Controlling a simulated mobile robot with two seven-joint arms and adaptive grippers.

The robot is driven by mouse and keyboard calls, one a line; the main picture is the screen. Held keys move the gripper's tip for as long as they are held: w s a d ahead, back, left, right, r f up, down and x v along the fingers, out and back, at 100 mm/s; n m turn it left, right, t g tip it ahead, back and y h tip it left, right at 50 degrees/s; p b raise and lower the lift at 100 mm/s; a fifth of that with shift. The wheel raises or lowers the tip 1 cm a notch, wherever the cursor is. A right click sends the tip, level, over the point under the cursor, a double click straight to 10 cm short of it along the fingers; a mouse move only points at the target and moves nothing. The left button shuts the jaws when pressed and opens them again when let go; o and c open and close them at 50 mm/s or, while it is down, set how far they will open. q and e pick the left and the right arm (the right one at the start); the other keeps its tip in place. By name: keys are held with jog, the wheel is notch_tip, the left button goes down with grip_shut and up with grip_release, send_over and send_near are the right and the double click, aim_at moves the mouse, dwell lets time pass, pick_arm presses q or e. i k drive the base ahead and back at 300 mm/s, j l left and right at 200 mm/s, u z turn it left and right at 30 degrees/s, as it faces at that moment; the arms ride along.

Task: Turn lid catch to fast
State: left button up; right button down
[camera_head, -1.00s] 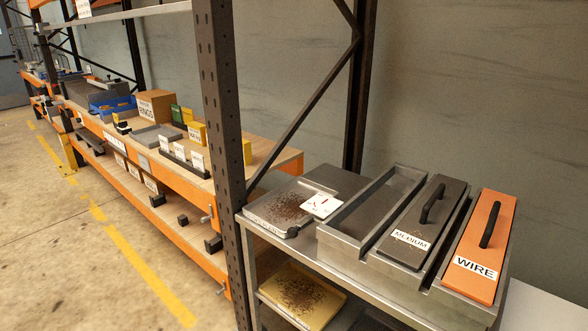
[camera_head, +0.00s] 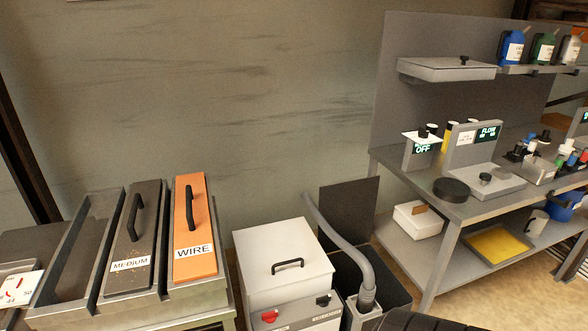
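A white box-shaped unit (camera_head: 275,243) with a black lid handle (camera_head: 288,265) stands at the lower middle of the head view. Its lid looks closed. On its grey front panel are a red knob (camera_head: 269,316) and a dark knob (camera_head: 322,301). The panel lettering is too small to read, so I cannot tell which knob, if either, is the lid catch or how it is set. The bottom of the panel is cut off by the frame. Neither of my grippers is in view.
A grey hose (camera_head: 345,240) runs beside the unit into a dark bin area. Left is a rack with the MEDIUM block (camera_head: 147,235) and orange WIRE block (camera_head: 193,225). Right is a metal bench (camera_head: 450,207) with devices. A dark ribbed shape (camera_head: 400,321) crosses the bottom edge.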

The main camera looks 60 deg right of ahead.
aim_at(322, 301)
jog(key=z, duration=1.7)
